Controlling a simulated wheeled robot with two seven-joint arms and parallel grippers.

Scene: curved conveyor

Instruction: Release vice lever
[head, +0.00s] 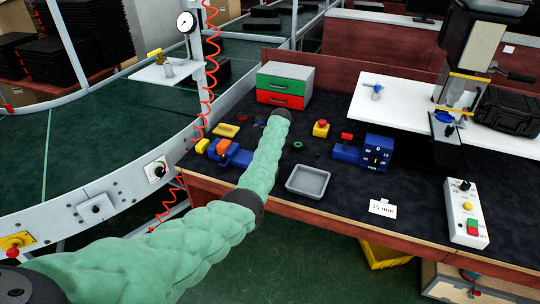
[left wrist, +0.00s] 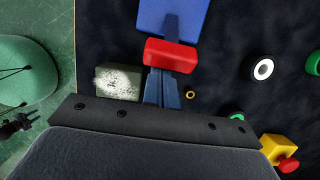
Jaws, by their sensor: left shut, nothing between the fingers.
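A blue vice (head: 240,158) with a red-orange block on top stands at the left front of the dark bench mat. In the left wrist view its blue body (left wrist: 172,12) is at the top, with the red block (left wrist: 171,55) below it. I cannot clearly tell which part is the lever. My left gripper (left wrist: 163,75) shows as two blue-grey fingers held together, just below the red block in the picture. Whether they touch it I cannot tell. In the head view my green arm hides this gripper, to the right of the vice. My right gripper is not in view.
A pale block (left wrist: 117,82) lies left of the fingers. A yellow box with a red button (head: 321,129), a grey tray (head: 309,181), a drawer unit (head: 284,88) and a blue device with a dial (head: 377,152) stand around. The conveyor (head: 110,190) curves past at left.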

